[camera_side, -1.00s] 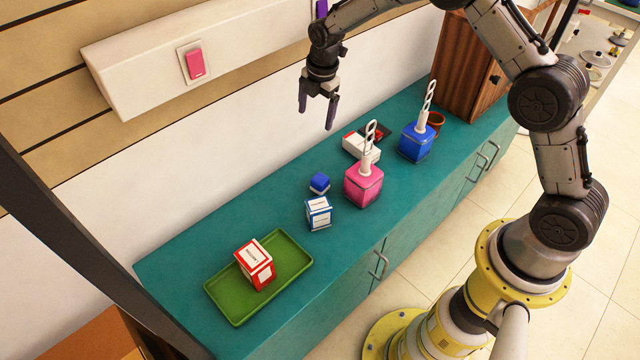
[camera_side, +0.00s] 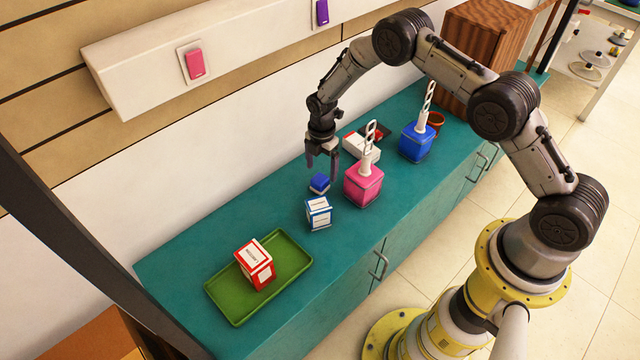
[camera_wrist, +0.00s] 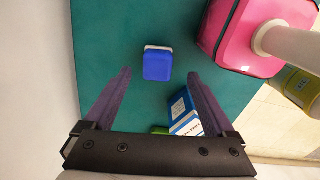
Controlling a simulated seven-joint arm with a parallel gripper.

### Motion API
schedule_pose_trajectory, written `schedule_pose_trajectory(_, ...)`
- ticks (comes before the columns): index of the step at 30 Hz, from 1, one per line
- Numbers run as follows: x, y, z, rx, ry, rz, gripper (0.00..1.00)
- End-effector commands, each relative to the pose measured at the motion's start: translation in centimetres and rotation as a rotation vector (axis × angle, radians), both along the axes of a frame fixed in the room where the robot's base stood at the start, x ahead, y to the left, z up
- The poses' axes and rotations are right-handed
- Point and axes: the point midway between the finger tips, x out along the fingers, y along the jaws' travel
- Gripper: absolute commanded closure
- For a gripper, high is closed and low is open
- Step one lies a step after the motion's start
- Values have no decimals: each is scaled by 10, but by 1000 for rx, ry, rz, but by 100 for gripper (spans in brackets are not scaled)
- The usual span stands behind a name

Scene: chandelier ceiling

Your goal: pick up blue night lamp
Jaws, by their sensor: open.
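The blue night lamp (camera_side: 319,183) is a small rounded blue cube on the teal counter, just behind the blue-and-white box. In the wrist view the blue night lamp (camera_wrist: 157,64) shows a pale base edge and lies ahead of the fingertips, roughly centred between them. My gripper (camera_side: 322,166) is open and empty, pointing down just above the lamp in the side view. In the wrist view my gripper (camera_wrist: 158,75) shows its two purple-grey fingers spread apart, not touching the lamp.
A pink holder (camera_side: 363,184) with a white handle stands close right of the lamp. A blue-and-white box (camera_side: 319,213) stands in front. A green tray (camera_side: 222,304) holds a red-and-white box (camera_side: 255,263). A blue holder (camera_side: 416,142) stands farther right.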

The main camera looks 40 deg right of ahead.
Motion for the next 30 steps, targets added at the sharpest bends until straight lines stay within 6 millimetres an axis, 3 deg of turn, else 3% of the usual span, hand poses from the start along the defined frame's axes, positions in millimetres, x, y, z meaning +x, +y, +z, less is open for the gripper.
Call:
schedule_pose_trajectory(9, 3, 3, -42, 0, 2, 0, 10)
schedule_pose_trajectory(19, 3, 3, -49, 0, 0, 0, 10)
schedule_pose_trajectory(30, 3, 3, -49, 0, 0, 0, 75)
